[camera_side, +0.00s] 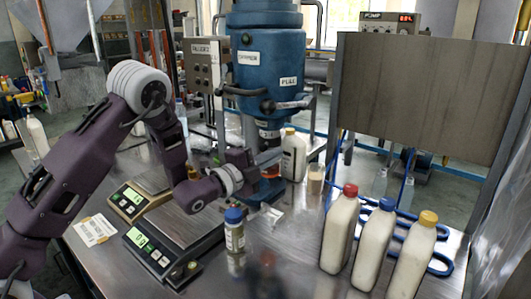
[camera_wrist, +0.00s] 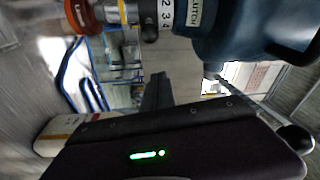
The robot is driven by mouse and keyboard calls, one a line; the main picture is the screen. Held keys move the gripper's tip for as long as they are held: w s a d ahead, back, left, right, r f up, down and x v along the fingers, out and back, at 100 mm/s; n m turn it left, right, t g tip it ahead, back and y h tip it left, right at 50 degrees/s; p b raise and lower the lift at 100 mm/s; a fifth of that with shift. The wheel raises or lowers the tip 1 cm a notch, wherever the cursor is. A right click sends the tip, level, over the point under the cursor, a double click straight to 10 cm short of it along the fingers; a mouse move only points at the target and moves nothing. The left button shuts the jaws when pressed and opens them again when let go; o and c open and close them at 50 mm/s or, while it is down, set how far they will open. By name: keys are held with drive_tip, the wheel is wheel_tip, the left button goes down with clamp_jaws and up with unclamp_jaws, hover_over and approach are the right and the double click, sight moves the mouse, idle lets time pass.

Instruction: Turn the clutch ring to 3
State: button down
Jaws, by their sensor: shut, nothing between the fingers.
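The clutch ring (camera_wrist: 166,22) is a pale band with dark numerals, of which 2, 3 and 4 show in the wrist view. It sits below the blue filling head (camera_wrist: 225,35), next to a white label (camera_wrist: 195,12) reading "LUTCH", cut off by the frame. A dark knob (camera_wrist: 149,34) stands at the ring's edge. My gripper (camera_wrist: 158,77) is shut and empty, its dark fingers pointing toward the ring and knob. I cannot tell whether they touch.
A scale (camera_side: 178,228) and a blue-capped jar (camera_side: 234,232) stand in front of my gripper. A white bottle (camera_side: 293,157) is just behind it. Bottles with red (camera_side: 340,230), blue (camera_side: 374,245) and yellow (camera_side: 412,257) caps stand at right. A red-orange part (camera_wrist: 82,16) is beyond the ring.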

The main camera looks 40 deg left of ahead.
sight(263, 149)
drive_tip(key=shift+w+a+f, duration=0.1)
drive_tip(key=shift+w+a, duration=0.1)
drive_tip(key=shift+a, duration=0.4)
drive_tip(key=shift+w+a+f, duration=0.1)
drive_tip(key=shift+w+a, duration=0.15)
drive_tip(key=shift+a, duration=0.35)
drive_tip(key=shift+w+a+f, duration=0.1)
drive_tip(key=shift+w+a, duration=0.1)
drive_tip(key=shift+a, duration=0.4)
drive_tip(key=shift+s+a+f, duration=0.1)
drive_tip(key=shift+s+a, duration=0.1)
drive_tip(key=shift+a, duration=0.35)
drive_tip(key=shift+s+a, duration=0.15)
drive_tip(key=shift+a, duration=0.35)
drive_tip(key=shift+d, duration=0.1)
